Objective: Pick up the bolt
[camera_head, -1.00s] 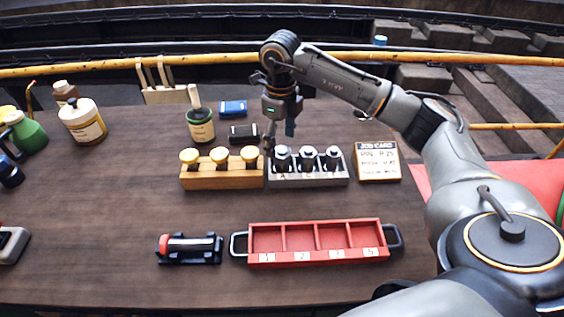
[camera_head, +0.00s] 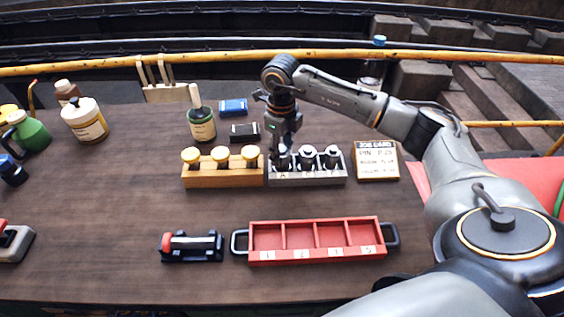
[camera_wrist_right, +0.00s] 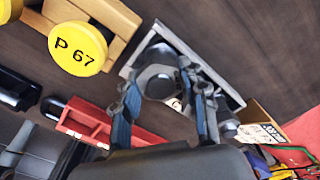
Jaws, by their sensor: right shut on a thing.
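A grey metal block (camera_head: 315,178) holds several dark bolts with grey heads in a row. The middle bolt (camera_head: 306,156) and the right bolt (camera_head: 332,156) stand upright and clear of the gripper. My right gripper (camera_head: 282,156) points down over the leftmost bolt, above the label A, and its fingers are closed on that bolt's head. In the right wrist view the round grey bolt head (camera_wrist_right: 158,82) sits between the blue-padded fingers. The bolt's shank is hidden in the block. My left gripper is not in view.
A wooden block (camera_head: 222,177) with yellow knobs stands close on the left. A job card (camera_head: 376,161) lies to the right. A red tray with compartments (camera_head: 316,257) and a black cradle (camera_head: 192,256) lie in front. The left middle of the table is clear.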

